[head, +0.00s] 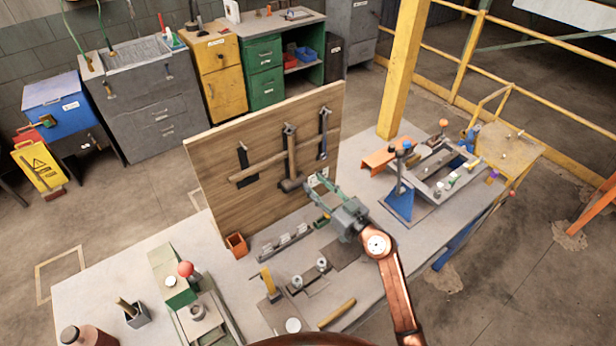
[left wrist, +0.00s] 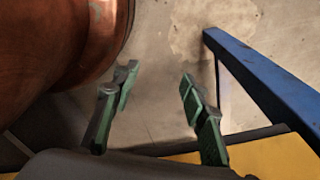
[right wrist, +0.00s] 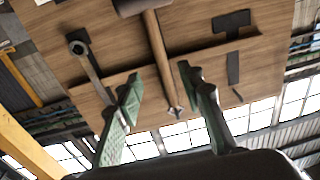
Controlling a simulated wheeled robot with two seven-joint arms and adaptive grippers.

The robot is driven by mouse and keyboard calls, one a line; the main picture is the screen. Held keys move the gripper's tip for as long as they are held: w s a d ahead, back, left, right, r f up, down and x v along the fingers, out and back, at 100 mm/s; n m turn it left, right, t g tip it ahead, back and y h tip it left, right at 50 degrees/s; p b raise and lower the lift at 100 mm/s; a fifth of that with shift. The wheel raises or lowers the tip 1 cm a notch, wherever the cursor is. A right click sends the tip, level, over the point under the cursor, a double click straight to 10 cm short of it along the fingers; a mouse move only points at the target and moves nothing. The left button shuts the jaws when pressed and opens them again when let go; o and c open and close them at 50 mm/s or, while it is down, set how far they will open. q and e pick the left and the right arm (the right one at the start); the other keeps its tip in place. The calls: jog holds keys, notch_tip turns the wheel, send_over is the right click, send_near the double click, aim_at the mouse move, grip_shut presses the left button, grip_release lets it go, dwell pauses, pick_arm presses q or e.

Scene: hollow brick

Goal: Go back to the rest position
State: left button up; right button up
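My right gripper (head: 316,206) is in front of the upright wooden tool board (head: 220,180), over the workbench. In the right wrist view (right wrist: 159,74) its green fingers are spread, with nothing between them. A hammer (head: 291,157) hangs on the board with its head down, beyond the fingers; it also shows in the right wrist view (right wrist: 160,52). I cannot judge the exact gap to it. My left gripper shows only in the left wrist view (left wrist: 158,76). Its fingers are apart and empty, with bare floor and a blue beam (left wrist: 255,80) beyond them.
The workbench (head: 100,285) holds a grey frame fixture (head: 440,172), a blue stand (head: 399,203), an orange cup (head: 236,245), a green block with a red ball (head: 186,268) and a brown bottle (head: 85,335). A yellow post (head: 402,70) rises behind the bench.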

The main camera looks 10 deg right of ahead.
jog(key=s+d+r+m+t+h, duration=0.3)
jog(key=s+d+m+h, duration=0.15)
jog(key=d, duration=0.35)
jog(key=s+d+r+m+t+h, duration=0.2)
jog(key=s+d+r+m+h, duration=0.15)
jog(key=d+h, duration=0.35)
jog(key=s+d+f+m+g+h, duration=0.45)
jog(key=s+d+f+g, duration=0.4)
jog(key=d+f, duration=0.45)
jog(key=s+a+f+n+g+y, duration=0.25)
jog(key=s+f+g, duration=0.25)
jog(key=s+f, duration=0.6)
jog(key=s+a+f+n+g+y, duration=0.45)
jog(key=s+a+f, duration=0.35)
jog(key=s+f, duration=0.3)
notch_tip(320, 180, down, 31)
jog(key=s+a+n+g+b, duration=0.1)
jog(key=s+a+g+b, duration=0.1)
jog(key=s+f+b, duration=0.1)
jog(key=s+f, duration=1.8)
jog(key=shift+s+f+n+g+y, duration=0.25)
jog(key=shift+f+n+g+y, duration=0.05)
jog(key=shift+f+n+g, duration=0.1)
